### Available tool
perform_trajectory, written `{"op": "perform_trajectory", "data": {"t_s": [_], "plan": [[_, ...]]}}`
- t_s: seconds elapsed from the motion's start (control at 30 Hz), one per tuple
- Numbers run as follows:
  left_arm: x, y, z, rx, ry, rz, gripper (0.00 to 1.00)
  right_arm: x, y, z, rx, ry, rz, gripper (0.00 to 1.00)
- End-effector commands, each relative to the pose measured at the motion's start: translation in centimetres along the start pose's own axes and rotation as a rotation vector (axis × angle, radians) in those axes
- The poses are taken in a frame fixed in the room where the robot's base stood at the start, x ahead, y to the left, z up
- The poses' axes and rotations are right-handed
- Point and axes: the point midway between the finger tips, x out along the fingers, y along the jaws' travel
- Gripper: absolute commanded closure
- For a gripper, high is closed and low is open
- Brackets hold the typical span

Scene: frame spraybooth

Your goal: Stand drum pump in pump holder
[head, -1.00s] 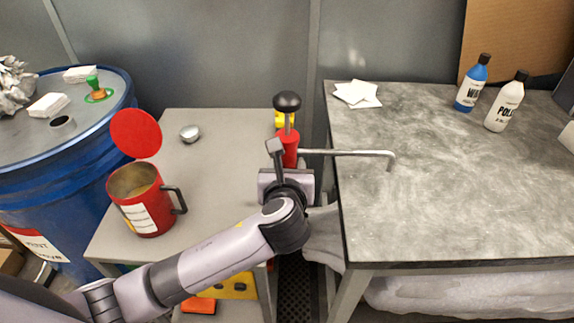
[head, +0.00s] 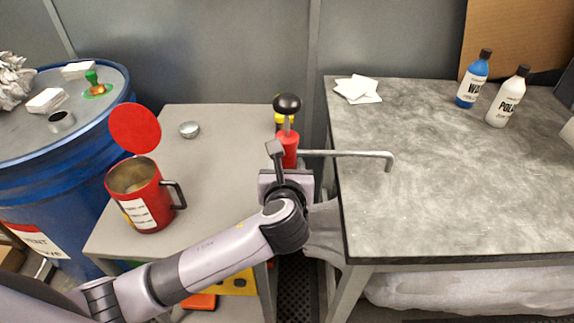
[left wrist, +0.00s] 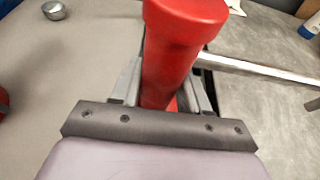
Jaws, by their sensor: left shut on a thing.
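The drum pump has a red body (head: 288,152), a black ball-topped handle (head: 287,104) and a long grey spout (head: 350,154) with a bent end. My left gripper (head: 286,178) is shut on the red body. The left wrist view shows the body (left wrist: 180,50) between both fingers (left wrist: 170,95). The pump looks upright, over the gap between the grey side table and workbench, its spout reaching over the workbench. Its lower end is hidden by my gripper and arm. My right gripper is out of view.
The grey side table (head: 222,140) holds an open red can (head: 145,205) and a small metal cup (head: 189,129). A blue drum (head: 40,165) stands left. The workbench (head: 440,205) is mostly clear, with white cloths (head: 358,90), a blue bottle (head: 473,82) and a white bottle (head: 507,98).

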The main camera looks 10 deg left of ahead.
Motion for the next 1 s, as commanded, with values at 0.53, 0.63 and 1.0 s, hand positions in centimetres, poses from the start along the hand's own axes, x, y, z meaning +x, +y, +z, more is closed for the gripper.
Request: {"op": "perform_trajectory", "data": {"t_s": [0.53, 0.63, 1.0], "plan": [[0.2, -0.1, -0.2, -0.007, -0.015, -0.004, 1.00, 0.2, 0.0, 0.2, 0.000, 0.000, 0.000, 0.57], [0.3, -0.1, -0.3, -0.007, -0.015, -0.004, 1.00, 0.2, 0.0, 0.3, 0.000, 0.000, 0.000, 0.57], [0.5, -0.1, -0.8, -0.006, -0.015, -0.005, 1.00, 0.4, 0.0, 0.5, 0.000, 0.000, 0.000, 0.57]]}}
